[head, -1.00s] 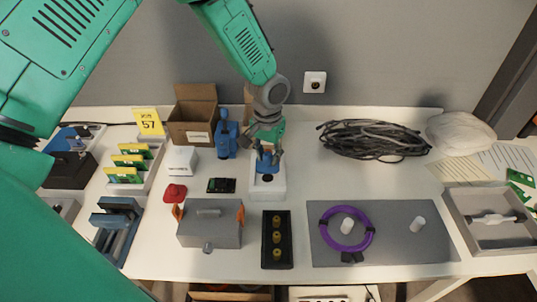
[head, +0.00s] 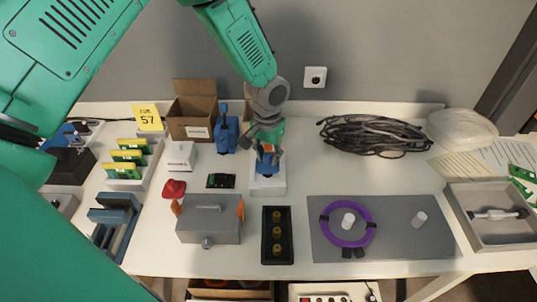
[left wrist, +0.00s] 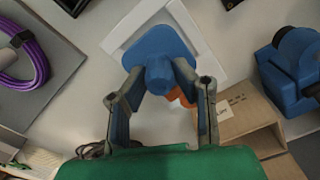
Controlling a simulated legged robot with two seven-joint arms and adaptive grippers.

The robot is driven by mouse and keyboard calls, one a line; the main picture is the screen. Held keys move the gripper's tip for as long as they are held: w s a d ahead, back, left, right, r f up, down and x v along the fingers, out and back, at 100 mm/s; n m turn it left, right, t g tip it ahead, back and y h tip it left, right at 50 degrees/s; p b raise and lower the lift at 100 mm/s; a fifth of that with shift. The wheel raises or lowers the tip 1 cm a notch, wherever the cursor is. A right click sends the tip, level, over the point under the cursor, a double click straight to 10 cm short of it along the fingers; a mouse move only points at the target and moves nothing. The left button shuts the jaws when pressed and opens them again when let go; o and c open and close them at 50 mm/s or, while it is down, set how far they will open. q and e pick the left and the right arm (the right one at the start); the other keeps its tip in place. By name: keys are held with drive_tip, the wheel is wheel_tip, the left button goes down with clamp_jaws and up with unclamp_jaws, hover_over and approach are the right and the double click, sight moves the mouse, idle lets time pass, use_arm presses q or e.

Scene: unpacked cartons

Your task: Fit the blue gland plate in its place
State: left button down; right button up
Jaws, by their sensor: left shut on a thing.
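The blue gland plate (left wrist: 158,50) is a rounded square with a round stub on it. My left gripper (left wrist: 164,84) is shut on this stub. In the head view, the plate (head: 268,166) and my left gripper (head: 268,150) are over a white box (head: 267,188) in the middle of the table. The box's white edge (left wrist: 205,35) surrounds much of the plate in the left wrist view, and the plate looks turned against it. The plate hides the box's opening; I cannot tell whether they touch. My right gripper is not in view.
A blue device (head: 227,133) and open carton (head: 192,115) stand behind left. A small circuit board (head: 221,181), grey box (head: 210,222) and black tray (head: 277,240) lie near the white box. A grey mat (head: 395,235) with a purple ring (head: 325,228) lies right; black cable (head: 370,137) is behind.

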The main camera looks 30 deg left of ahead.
sight(268, 165)
use_arm(q)
drive_tip(key=shift+f+b, duration=0.8)
drive_tip(key=shift+f, duration=0.85)
drive_tip(key=c, duration=1.2)
unclamp_jaws()
drive_tip(key=shift+r, duration=0.15)
drive_tip(key=shift+r, duration=0.3)
wheel_tip(268, 165, up, 11)
drive_tip(key=shift+r, duration=0.1)
